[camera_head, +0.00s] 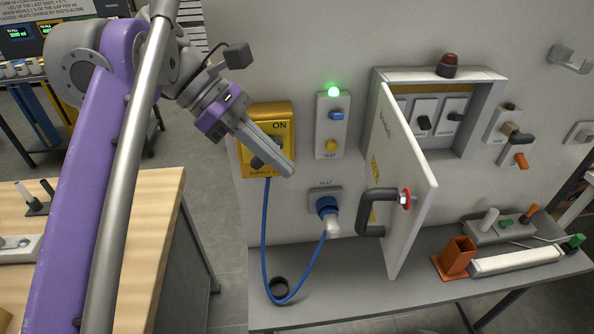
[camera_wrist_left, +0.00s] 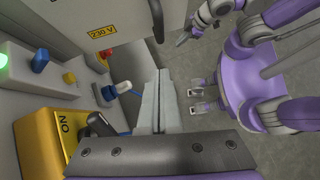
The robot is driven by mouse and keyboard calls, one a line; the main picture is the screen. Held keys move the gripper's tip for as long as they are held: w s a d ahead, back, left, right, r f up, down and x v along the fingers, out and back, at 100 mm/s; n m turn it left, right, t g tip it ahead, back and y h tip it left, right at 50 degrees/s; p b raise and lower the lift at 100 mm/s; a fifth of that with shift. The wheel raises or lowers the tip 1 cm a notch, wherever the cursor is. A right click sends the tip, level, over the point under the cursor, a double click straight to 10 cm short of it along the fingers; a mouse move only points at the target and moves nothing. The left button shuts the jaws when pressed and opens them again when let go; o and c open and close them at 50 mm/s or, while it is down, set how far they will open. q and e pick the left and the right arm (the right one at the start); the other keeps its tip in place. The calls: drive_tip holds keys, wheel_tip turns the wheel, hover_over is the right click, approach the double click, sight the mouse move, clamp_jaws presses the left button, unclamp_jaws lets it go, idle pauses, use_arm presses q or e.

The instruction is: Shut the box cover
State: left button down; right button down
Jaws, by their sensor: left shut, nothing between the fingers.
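The box cover (camera_head: 405,180) is a light grey hinged door on the wall box (camera_head: 490,110). It stands wide open, swung out toward me, and the box interior with its switches shows. A black handle (camera_head: 368,215) and a red round part (camera_head: 405,198) are on the cover. My left gripper (camera_head: 288,170) is shut and empty, left of the cover and apart from it, in front of the yellow supply switch. In the left wrist view its closed fingers (camera_wrist_left: 157,95) point toward a grey panel with a 230 V label (camera_wrist_left: 102,31). My right gripper (camera_wrist_left: 184,38) seems to show small there; its jaws are unclear.
The yellow switch box (camera_head: 250,150) is close to my left gripper. A blue cable (camera_head: 266,230) hangs from it to a blue plug (camera_head: 327,208). A grey shelf (camera_head: 350,300) below holds an orange holder (camera_head: 456,258). A wooden bench (camera_head: 150,230) stands left.

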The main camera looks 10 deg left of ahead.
use_arm(q)
drive_tip(key=d+r+x, duration=0.2)
drive_tip(key=x, duration=0.9)
drive_tip(key=shift+f, duration=0.15)
drive_tip(key=shift+s+d, duration=0.1)
drive_tip(key=shift+d, duration=0.05)
